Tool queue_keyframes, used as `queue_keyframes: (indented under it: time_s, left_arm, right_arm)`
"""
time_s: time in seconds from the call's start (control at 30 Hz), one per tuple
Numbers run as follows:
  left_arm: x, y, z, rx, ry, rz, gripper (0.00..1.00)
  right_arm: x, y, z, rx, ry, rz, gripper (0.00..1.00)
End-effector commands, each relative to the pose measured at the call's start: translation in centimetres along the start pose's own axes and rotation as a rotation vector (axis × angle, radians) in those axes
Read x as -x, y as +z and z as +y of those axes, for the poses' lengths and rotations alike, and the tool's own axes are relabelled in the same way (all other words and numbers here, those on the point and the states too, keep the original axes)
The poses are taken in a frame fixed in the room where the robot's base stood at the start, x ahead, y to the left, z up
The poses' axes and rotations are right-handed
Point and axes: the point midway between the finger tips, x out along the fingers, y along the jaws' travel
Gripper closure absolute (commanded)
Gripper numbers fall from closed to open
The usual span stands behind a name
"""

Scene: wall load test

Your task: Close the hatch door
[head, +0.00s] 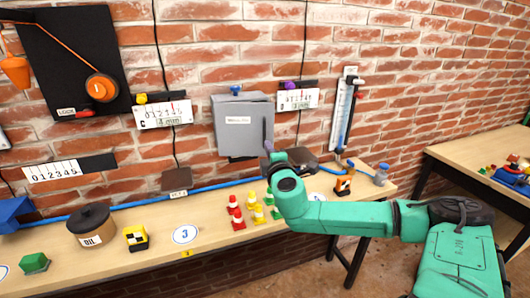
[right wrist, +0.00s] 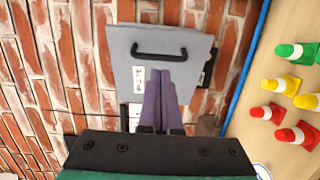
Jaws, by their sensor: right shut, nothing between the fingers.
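The hatch door (head: 240,128) is a grey panel with a small white label, on a grey box fixed to the brick wall. In the right wrist view the hatch door (right wrist: 183,84) fills the upper middle, with a black bar handle (right wrist: 160,52). I cannot tell whether the door sits flush or stands slightly ajar. My right gripper (head: 268,147) is by the door's lower right corner in the head view. Its purple fingers (right wrist: 158,80) are shut and empty, in front of the door below the handle. Whether they touch it is unclear. My left gripper is not in view.
A long wooden bench (head: 215,255) runs below the hatch, with red, yellow and green cones (head: 238,219), an oil pot (head: 93,226) and a yellow-black block (head: 135,238). A blue hose (head: 215,187) runs along the wall. Gauge cards (head: 164,114) hang beside the box.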

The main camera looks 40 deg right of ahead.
Motion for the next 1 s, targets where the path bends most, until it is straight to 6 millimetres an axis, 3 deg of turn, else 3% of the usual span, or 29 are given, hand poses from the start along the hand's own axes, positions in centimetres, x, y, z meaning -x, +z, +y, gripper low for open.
queue_keyframes:
  time_s: [0.03, 0.07, 0.13, 0.4, 0.8, 1.0]
  left_arm:
    - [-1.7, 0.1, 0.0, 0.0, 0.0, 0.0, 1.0]
    - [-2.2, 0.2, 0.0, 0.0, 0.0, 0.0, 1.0]
    - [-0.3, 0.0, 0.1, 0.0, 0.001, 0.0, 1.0]
    - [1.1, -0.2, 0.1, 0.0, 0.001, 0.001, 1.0]
    - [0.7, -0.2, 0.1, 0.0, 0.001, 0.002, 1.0]
    - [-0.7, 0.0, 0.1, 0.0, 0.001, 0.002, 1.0]
  right_arm:
    - [-0.5, 0.1, -0.6, -0.002, 0.008, -0.001, 1.0]
    - [-0.7, 0.1, -0.6, -0.002, 0.008, -0.001, 1.0]
    - [-1.6, 0.4, 0.6, -0.01, 0.001, -0.008, 1.0]
    - [-4.3, 0.1, 0.3, -0.002, 0.0, -0.001, 1.0]
    - [-4.8, 0.2, -0.1, 0.001, -0.001, 0.001, 1.0]
    - [-7.8, 2.1, -0.2, -0.005, 0.001, -0.005, 1.0]
